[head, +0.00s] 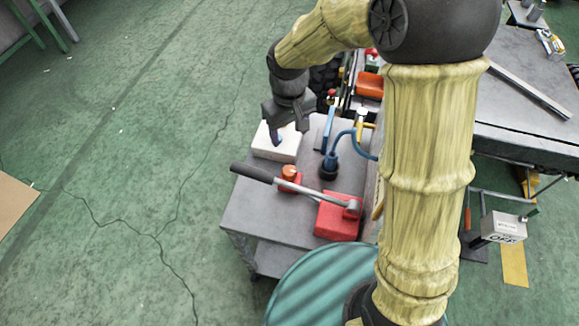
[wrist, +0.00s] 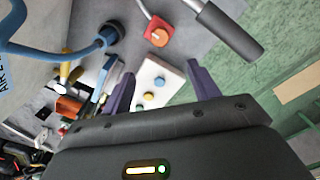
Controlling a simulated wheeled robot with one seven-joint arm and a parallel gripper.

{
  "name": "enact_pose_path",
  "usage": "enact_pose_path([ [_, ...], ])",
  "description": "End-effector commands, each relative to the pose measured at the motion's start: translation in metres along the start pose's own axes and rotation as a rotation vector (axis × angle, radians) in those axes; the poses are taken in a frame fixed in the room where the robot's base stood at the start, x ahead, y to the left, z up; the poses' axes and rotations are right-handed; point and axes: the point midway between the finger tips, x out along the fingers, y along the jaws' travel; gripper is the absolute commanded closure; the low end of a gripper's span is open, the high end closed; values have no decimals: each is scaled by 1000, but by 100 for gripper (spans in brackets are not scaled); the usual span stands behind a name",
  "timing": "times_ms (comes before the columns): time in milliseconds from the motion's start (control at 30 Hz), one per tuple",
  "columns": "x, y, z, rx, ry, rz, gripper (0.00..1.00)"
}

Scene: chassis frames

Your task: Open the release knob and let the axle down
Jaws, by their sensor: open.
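An orange knob (head: 290,172) sits on a small red block (head: 287,186) on the grey cart top; it also shows in the wrist view (wrist: 158,37). A red pump body (head: 338,219) with a long dark-gripped lever (head: 252,173) stands next to it. The lever passes close to the knob. My gripper (head: 279,132) is open and empty above a white button box (head: 286,151), farther from the camera than the knob. In the wrist view its two purple fingers (wrist: 160,76) stand apart on either side of that box. I cannot make out the axle for certain.
A blue hose (head: 345,136) ends in a dark round fitting (head: 328,169) right of the knob. A teal ribbed drum (head: 325,285) stands at the cart's near end. Machinery and a grey table (head: 530,90) lie right. The green floor (head: 120,150) at left is clear.

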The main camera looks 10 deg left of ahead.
Motion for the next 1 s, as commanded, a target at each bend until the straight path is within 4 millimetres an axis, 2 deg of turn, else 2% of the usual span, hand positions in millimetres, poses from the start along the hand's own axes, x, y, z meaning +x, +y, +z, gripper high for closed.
enact_pose_path([
  [167,9,0,1,0,-4,0,40],
  [267,22,0,1,0,-6,-1,40],
  [1000,148,0,2,1,-5,0,40],
])
